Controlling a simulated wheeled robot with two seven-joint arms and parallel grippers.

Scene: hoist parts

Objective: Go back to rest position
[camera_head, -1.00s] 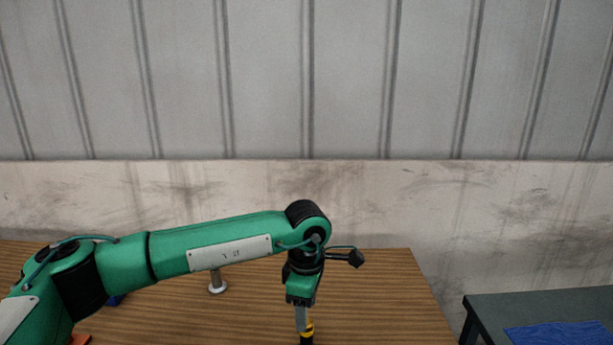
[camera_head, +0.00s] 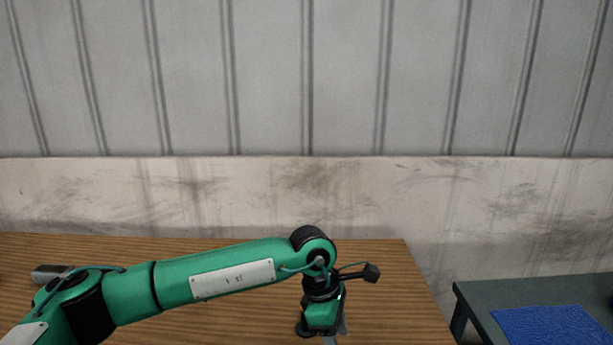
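My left arm comes in from the left in the head view and bends down at its wrist. My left gripper (camera_head: 332,338) points down over the wooden table (camera_head: 390,300) at the bottom edge of the picture. Its fingertips are cut off or hidden, so I cannot tell whether it is open or shut. A small dark round thing (camera_head: 304,331) shows just left of the gripper; whether they touch is unclear. My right gripper is out of view.
A grey metal part (camera_head: 50,272) lies on the table at the far left, partly behind my arm. A dark side table (camera_head: 480,296) with a blue mat (camera_head: 553,328) stands at the right, across a gap. A wall (camera_head: 330,190) closes off the back. The table's back right is clear.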

